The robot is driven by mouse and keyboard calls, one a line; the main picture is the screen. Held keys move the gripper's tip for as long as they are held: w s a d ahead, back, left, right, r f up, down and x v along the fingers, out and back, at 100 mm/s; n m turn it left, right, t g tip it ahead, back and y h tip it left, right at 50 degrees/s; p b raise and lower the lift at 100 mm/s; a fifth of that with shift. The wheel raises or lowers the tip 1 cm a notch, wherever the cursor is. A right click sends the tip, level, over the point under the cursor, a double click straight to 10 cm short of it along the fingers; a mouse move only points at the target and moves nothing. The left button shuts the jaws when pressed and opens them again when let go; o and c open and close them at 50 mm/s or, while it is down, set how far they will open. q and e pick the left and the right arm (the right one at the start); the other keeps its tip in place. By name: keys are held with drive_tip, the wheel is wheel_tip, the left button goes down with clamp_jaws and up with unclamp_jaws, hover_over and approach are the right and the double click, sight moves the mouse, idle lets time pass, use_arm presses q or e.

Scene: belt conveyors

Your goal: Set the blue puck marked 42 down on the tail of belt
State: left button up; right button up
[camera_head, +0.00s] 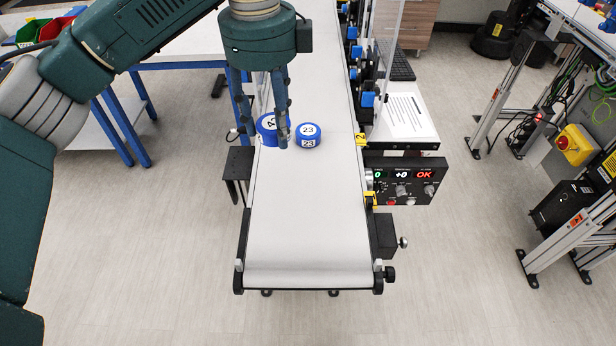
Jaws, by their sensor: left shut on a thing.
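The blue puck (266,120) has a white top with a number that starts with 4; a finger covers the rest. My left gripper (264,141) points down over the near part of the belt and is shut on this puck, one finger on each side. I cannot tell if the puck touches the belt. The white belt (308,225) runs away from me, and its near end lies at the roller (308,281), bare. A second blue puck marked 23 (308,135) stands on the belt just right of the held one. My right gripper is not in view.
A control box (405,182) with a red OK display is fixed at the belt's right side. A clear panel and a paper sheet (405,115) are behind it. A blue-legged table (185,50) stands at left, metal frames at right. The near belt is free.

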use_arm(q)
drive_tip(key=w+d+r+m, duration=0.2)
drive_tip(key=d+r+m, duration=0.3)
drive_tip(key=m, duration=0.4)
drive_tip(key=m+p, duration=0.1)
drive_tip(key=m, duration=0.1)
hover_over(308, 178)
wheel_tip(308, 178, down, 14)
drive_tip(key=shift+f, duration=0.25)
drive_tip(key=shift+f+p, duration=0.65)
drive_tip(key=shift+f, duration=1.5)
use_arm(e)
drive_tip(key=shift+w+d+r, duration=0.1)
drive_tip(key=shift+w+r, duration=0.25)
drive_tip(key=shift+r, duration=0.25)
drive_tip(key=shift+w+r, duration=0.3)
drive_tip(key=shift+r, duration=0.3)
use_arm(q)
drive_tip(key=o, duration=1.2)
drive_tip(key=shift+f, duration=0.1)
drive_tip(key=shift+c, duration=0.2)
wheel_tip(308, 178, up, 12)
drive_tip(key=b, duration=0.3)
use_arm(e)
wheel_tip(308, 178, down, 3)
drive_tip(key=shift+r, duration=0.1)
use_arm(q)
drive_tip(key=shift+s, duration=0.1)
